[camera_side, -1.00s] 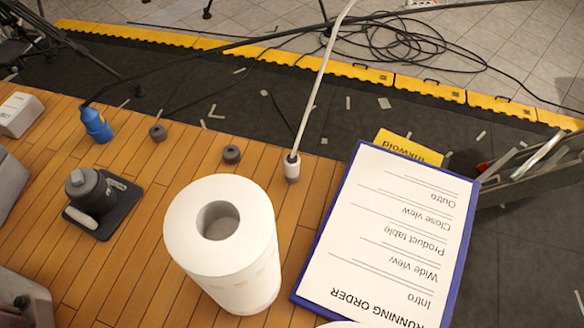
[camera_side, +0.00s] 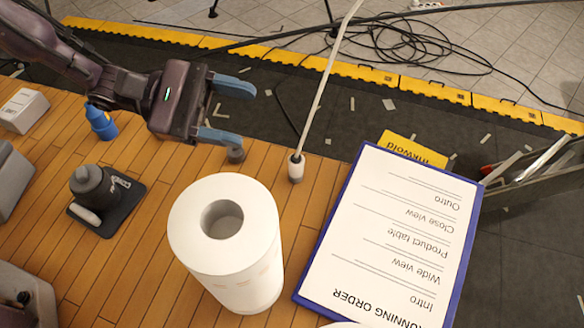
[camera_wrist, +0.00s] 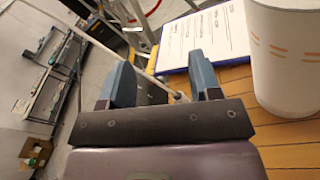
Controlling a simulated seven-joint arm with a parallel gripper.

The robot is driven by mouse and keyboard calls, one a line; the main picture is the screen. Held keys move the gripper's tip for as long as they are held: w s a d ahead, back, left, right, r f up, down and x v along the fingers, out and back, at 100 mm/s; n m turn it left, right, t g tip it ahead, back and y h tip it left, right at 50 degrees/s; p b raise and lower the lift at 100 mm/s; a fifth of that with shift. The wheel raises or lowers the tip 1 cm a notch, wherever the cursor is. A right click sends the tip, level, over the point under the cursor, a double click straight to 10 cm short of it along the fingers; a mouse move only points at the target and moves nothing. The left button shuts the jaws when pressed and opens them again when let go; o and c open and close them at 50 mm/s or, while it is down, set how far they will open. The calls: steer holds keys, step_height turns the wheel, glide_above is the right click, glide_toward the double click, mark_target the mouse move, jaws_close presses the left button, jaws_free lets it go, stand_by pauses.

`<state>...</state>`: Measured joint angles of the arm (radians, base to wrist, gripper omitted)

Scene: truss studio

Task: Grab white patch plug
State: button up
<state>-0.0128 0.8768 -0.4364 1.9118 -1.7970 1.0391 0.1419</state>
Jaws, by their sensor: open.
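The white plug (camera_side: 296,168) stands upright on the wooden table near its far edge, with a white cable rising from its top. My gripper (camera_side: 244,115) comes in from the upper left with its blue fingers open, apart from the plug and to its left. Nothing is between the fingers in the side view. In the wrist view, my gripper (camera_wrist: 167,80) shows its two fingers spread, with a thin pale cable and a small dark knob between and beyond them; the white plug body is hard to make out there.
A paper roll (camera_side: 258,275) stands in front of the plug, and a blue clipboard (camera_side: 322,250) lies to its right. A blue plug (camera_side: 101,122), a dark bottle on a black base (camera_side: 92,190) and a white box (camera_side: 24,110) are left. A dark knob (camera_side: 236,155) sits below the lower finger.

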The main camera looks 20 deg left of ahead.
steer(key=w+d+f+n+t, duration=0.2)
steer(key=w+f+n+t, duration=0.2)
steer(key=f+n+t, duration=0.3)
steer(key=n, duration=0.2)
glide_toward(296, 169)
steer(key=shift+g+y, duration=0.3)
steer(key=shift+y, duration=0.1)
steer(key=w+d, duration=0.1)
steer(key=w+d+r, duration=0.1)
steer(key=w+d, duration=0.1)
steer(key=shift+w+d, duration=0.15)
steer(key=shift+x, duration=3.75)
steer(key=c, duration=1)
steer(key=shift+r, duration=0.1)
